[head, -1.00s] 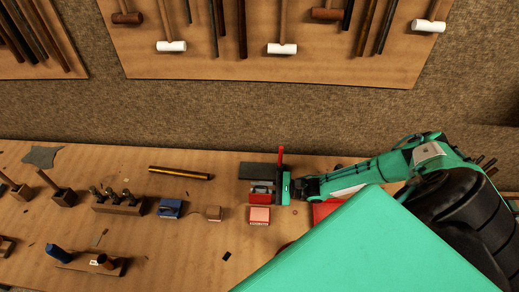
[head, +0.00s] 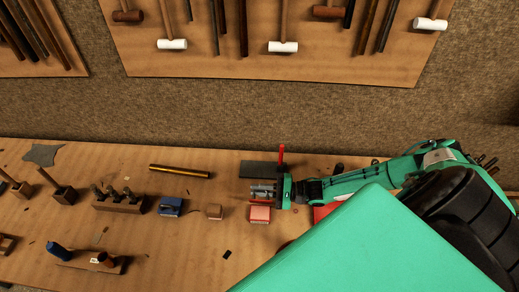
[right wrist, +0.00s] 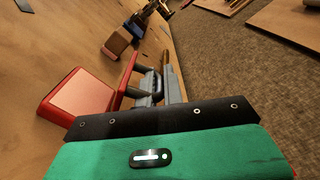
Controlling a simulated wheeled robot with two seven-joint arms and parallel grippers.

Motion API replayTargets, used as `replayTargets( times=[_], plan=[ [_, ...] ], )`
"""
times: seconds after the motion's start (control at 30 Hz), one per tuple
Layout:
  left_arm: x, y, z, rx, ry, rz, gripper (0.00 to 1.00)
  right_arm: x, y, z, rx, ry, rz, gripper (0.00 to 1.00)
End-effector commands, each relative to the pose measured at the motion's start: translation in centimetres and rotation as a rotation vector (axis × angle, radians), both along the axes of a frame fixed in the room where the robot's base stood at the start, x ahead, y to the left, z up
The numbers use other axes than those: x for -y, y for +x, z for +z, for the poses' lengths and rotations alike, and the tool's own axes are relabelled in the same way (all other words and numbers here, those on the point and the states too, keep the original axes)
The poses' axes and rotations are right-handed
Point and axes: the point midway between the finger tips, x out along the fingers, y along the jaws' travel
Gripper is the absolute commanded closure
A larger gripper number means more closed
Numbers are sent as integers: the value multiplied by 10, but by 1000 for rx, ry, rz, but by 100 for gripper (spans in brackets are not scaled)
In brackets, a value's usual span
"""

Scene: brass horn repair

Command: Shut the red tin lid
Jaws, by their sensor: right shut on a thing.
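The small red tin (head: 260,214) stands on the bench in the middle of the head view. It shows as a red box in the right wrist view (right wrist: 75,103). Its red lid (right wrist: 126,80) stands raised at the side of the box nearer the fingers. My right gripper (head: 263,190) is at the tin's far side, low over the bench. Its grey fingers (right wrist: 155,88) are shut at the raised lid, and the exact contact is partly hidden. My left gripper is in neither view.
A dark grey mat (head: 257,169) lies behind my gripper. A brown block (head: 214,212), a blue item (head: 170,207) and a brass tube (head: 180,172) lie to the left. A larger red item (head: 325,211) is partly hidden by my arm. Bare bench lies in front of the tin.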

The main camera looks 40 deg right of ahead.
Motion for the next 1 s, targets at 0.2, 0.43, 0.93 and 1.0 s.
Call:
replayTargets(
  times=[0.2, 0.43, 0.93, 1.0],
  plan=[
    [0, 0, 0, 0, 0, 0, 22, 0, 0, 0, -1, 1, 0, 85],
    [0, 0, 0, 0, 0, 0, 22, 0, 0, 0, -1, 1, 0, 82],
    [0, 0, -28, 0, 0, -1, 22, 50, -42, -5, -4, -3, 0, 82],
    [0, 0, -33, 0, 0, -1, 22, 63, -52, -5, -4, -4, -1, 82]
  ],
)
